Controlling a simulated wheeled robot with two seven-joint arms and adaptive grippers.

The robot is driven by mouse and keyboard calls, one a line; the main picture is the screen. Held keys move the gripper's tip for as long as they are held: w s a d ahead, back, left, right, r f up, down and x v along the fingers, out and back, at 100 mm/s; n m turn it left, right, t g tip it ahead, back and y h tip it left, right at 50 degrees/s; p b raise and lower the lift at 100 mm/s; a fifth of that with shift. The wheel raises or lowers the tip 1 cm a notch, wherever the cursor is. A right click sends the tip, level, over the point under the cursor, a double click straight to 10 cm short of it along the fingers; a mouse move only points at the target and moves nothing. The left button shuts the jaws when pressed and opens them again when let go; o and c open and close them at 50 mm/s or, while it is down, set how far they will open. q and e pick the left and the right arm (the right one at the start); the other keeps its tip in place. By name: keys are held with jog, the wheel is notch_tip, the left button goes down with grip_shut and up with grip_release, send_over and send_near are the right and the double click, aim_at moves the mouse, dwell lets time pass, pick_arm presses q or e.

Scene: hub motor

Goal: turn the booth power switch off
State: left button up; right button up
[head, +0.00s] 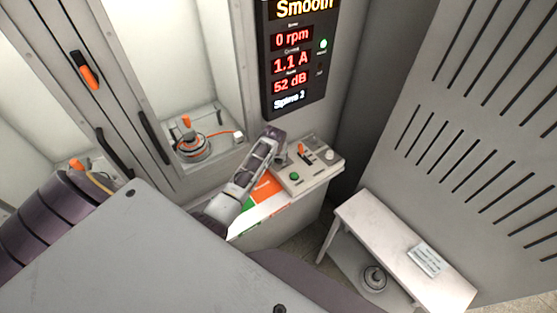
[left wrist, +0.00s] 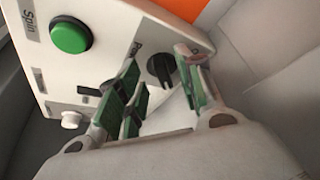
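The control panel (head: 318,173) stands on a cabinet right of centre in the head view. It carries a green button (head: 294,176), an orange-tipped lever (head: 302,149) and a pale knob (head: 329,155). My left gripper (head: 280,158) is over the panel's left part and hides what lies under it. In the left wrist view, a black rotary switch (left wrist: 160,69) shows between the open green-padded fingers (left wrist: 158,75); a partly hidden label beside it starts with P. I cannot tell whether the fingers touch it. The green button (left wrist: 70,37) there is labelled Spin. My right gripper is not in view.
A dark display (head: 292,60) above the panel reads 0 rpm, 1.1 A and 52 dB. A motor (head: 190,143) sits in the booth to the left. A white bench (head: 385,235) stands at the right, with a small card (head: 424,260) on it.

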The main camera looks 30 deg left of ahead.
pick_arm(q)
jog(key=shift+x, duration=1.1)
grip_shut()
